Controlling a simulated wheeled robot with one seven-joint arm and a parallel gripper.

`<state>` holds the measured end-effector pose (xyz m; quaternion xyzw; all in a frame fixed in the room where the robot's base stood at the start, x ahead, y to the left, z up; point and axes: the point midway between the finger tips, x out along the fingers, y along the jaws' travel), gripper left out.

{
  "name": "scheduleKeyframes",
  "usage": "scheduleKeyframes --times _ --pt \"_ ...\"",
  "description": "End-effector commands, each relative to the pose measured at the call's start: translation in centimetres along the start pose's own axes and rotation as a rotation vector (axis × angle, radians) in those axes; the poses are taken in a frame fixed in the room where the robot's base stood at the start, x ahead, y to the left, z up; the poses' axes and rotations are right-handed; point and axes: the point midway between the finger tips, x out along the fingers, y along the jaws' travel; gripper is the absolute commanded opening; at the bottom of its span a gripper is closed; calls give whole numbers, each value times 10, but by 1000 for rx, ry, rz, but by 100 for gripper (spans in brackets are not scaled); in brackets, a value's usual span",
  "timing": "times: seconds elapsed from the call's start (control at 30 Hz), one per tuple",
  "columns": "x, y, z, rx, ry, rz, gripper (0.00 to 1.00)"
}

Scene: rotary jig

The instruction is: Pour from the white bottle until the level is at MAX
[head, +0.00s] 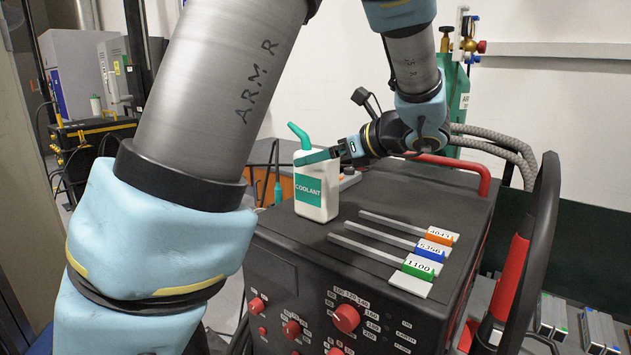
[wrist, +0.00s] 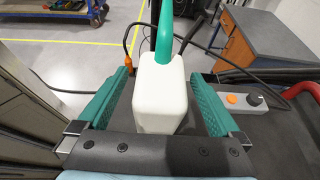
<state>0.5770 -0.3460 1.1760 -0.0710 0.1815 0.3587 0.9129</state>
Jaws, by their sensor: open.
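The white bottle (head: 316,190) stands upright on the black machine's top, with a green spout and a green label reading COOLANT. My gripper (head: 314,157) is at the bottle's upper part in the head view. In the wrist view, the green fingers of my gripper (wrist: 160,100) are spread on both sides of the white bottle (wrist: 162,92), with gaps between them and it. The gripper is open and holds nothing. No MAX mark and no liquid level can be made out in either view.
A grey box with an orange button (wrist: 238,100) lies right of the bottle.

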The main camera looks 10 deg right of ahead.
Motion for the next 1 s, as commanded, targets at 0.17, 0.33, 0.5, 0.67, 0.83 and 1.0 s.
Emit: scheduleKeyframes --times 0.17,0.33,0.5,0.67,0.83,1.0 --pt "27 -1 5 2 -1 4 100" --pt "42 -1 3 0 0 3 100" --pt "44 -1 2 -1 0 1 100" --pt "43 -1 2 -1 0 1 89" --pt "43 -1 2 -1 0 1 70" --pt "43 -1 2 -1 0 1 50"
